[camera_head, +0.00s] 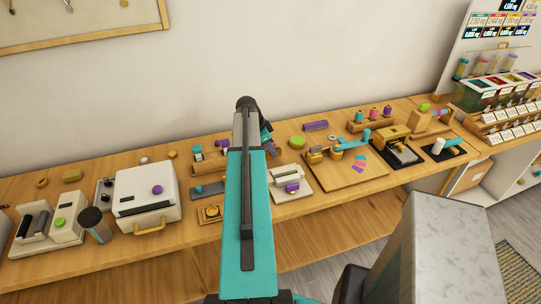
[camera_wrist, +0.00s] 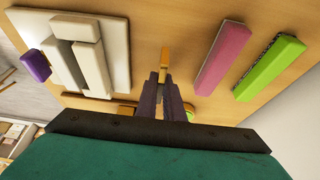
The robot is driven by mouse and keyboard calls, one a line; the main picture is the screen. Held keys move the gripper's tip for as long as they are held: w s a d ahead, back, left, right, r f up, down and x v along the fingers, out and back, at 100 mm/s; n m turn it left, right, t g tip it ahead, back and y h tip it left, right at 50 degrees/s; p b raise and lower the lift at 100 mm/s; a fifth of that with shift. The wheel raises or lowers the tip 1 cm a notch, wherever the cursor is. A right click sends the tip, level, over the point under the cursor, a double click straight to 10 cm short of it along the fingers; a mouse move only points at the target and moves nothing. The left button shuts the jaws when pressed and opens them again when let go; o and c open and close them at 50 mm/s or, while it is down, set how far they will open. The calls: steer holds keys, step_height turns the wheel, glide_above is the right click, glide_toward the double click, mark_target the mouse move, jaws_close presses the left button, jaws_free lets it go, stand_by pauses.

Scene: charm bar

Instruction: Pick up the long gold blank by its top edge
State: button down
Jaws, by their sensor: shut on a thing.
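In the wrist view, my gripper (camera_wrist: 163,78) reaches up from the bottom centre with its dark fingers close together. A narrow gold piece, the long gold blank (camera_wrist: 165,57), shows at the fingertips, and the fingers are shut on it. Most of the blank is hidden by the fingers, so I cannot tell whether it touches the wooden surface.
In the wrist view, a pink bar (camera_wrist: 223,58) and a green bar (camera_wrist: 270,68) lie to the right. A white device (camera_wrist: 115,50) with a purple knob (camera_wrist: 36,66) is at left. In the head view, a white box machine (camera_head: 146,198) stands left of my arm on the crowded wooden counter (camera_head: 130,262).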

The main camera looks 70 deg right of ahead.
steer(key=shift+r+b, duration=1.3)
steer(key=shift+r, duration=2.85)
